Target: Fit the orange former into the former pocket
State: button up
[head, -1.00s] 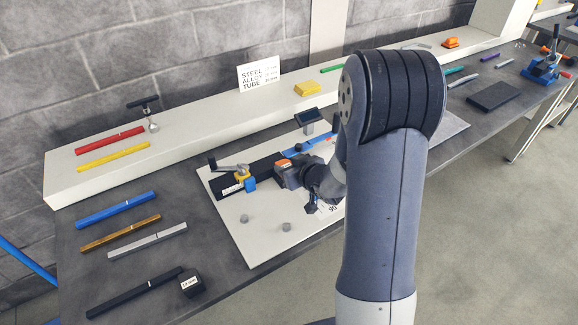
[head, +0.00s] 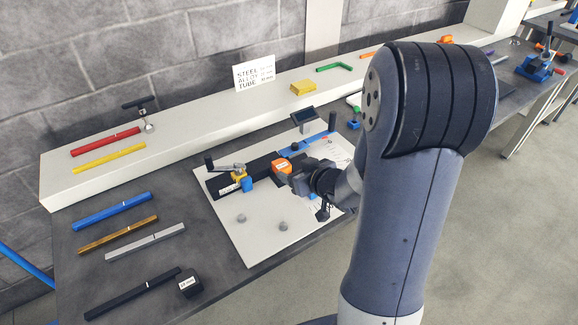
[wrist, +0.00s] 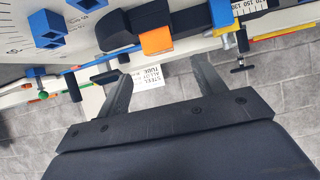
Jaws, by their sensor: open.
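The orange former (head: 281,168), with a white label on it, is at the dark bar of the bending fixture (head: 262,166) on the white board. In the wrist view the orange former (wrist: 157,40) shows against a black block, just beyond and between my fingertips. My gripper (head: 294,176) is close beside the former on its right in the head view. In the wrist view my gripper (wrist: 162,68) has its fingers apart with nothing between them. The former pocket is hidden, and I cannot tell how deep the former sits.
A crank handle with a yellow and blue clamp (head: 238,176) is left of the former. Two grey pegs (head: 283,226) stand on the board. A blue bar (head: 305,144) and a small display (head: 304,116) are behind. Coloured tubes and a black labelled block (head: 189,282) lie left.

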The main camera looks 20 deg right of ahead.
aim_at(282, 164)
jog(key=shift+v, duration=2.2)
jog(key=x, duration=1.1)
jog(key=shift+s+r, duration=0.1)
jog(key=shift+r, duration=0.45)
